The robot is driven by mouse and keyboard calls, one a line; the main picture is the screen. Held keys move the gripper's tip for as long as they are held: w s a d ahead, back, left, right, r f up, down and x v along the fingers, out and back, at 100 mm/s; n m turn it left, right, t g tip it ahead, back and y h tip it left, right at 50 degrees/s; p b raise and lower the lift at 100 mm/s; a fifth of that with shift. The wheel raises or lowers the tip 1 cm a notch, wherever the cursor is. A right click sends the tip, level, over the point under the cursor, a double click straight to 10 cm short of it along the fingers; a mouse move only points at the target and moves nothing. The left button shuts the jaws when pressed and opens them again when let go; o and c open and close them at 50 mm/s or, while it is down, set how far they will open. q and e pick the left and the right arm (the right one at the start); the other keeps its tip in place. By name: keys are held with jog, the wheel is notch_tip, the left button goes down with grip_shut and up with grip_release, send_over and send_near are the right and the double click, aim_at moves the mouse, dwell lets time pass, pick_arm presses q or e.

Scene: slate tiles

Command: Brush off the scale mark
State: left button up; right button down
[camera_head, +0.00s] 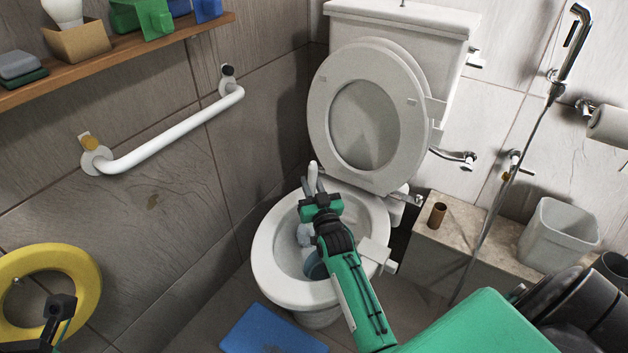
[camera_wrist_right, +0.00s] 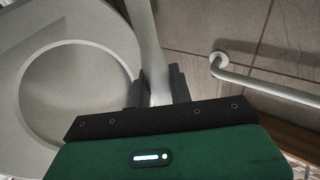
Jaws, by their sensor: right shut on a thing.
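My right gripper (camera_head: 318,199) is shut on the pale handle of a brush (camera_head: 312,176), over the toilet bowl. The handle also shows between the dark fingers in the right wrist view (camera_wrist_right: 150,50). A pale bluish part (camera_head: 304,234) shows below the gripper inside the bowl, apparently the brush head. The toilet (camera_head: 268,262) is white with its seat and lid raised. My gripper and arm cover much of the bowl's inside, and I cannot make out a scale mark there. Part of my left arm's dark end (camera_head: 60,307) shows at lower left; its fingers are not clear.
A yellow ring seat (camera_head: 85,270) is at left. A ledge (camera_head: 470,226) holds a brown cup (camera_head: 437,215) and a bin (camera_head: 555,235).

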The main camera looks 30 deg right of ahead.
jog(key=shift+s+a+p, duration=1.1)
jog(key=shift+a+p, duration=0.45)
jog(key=shift+a, duration=0.95)
jog(key=shift+w+d+f, duration=0.1)
jog(key=shift+w+d, duration=0.45)
jog(key=shift+d, duration=0.5)
jog(key=shift+w+d+r, duration=0.1)
jog(key=shift+w+d, duration=0.5)
jog(key=shift+d, duration=0.45)
jog(key=shift+w+d+f, duration=0.1)
jog(key=shift+w+d, duration=0.45)
jog(key=shift+d, duration=0.5)
